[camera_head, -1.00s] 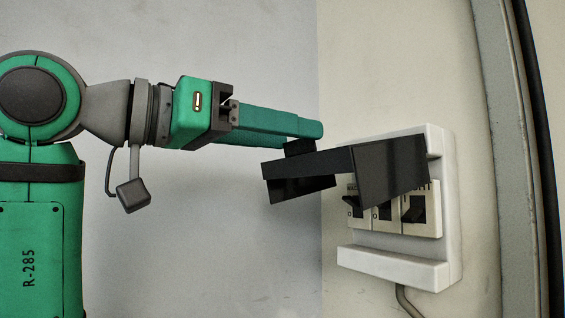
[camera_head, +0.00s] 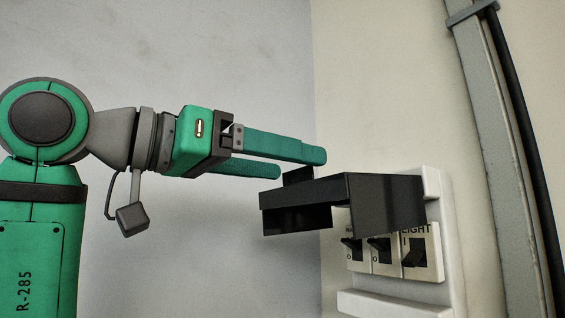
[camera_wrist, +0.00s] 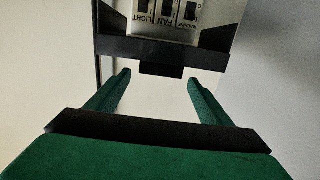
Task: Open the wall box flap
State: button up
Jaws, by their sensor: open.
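The wall box (camera_head: 445,230) is white, on the wall at the right. Its black flap (camera_head: 390,205) stands raised, sticking out to the left above the switches. A small black tab (camera_head: 298,175) rises from the flap's outer end; it also shows in the wrist view (camera_wrist: 160,70). My gripper (camera_head: 301,163) is open and empty, left of the flap, its green fingers pointing right. In the wrist view, my two fingers (camera_wrist: 159,78) are spread to either side of the tab. I cannot tell whether a finger touches it.
Several switches (camera_head: 380,250) with labels such as LIGHT and FAN show below the flap. A grey vertical post (camera_head: 500,150) with a black cable (camera_head: 525,150) stands right of the box. The wall left of the box is clear.

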jog(key=v, duration=1)
jog(key=shift+s+a, duration=0.15)
jog(key=shift+a, duration=0.05)
jog(key=shift+d, duration=0.1)
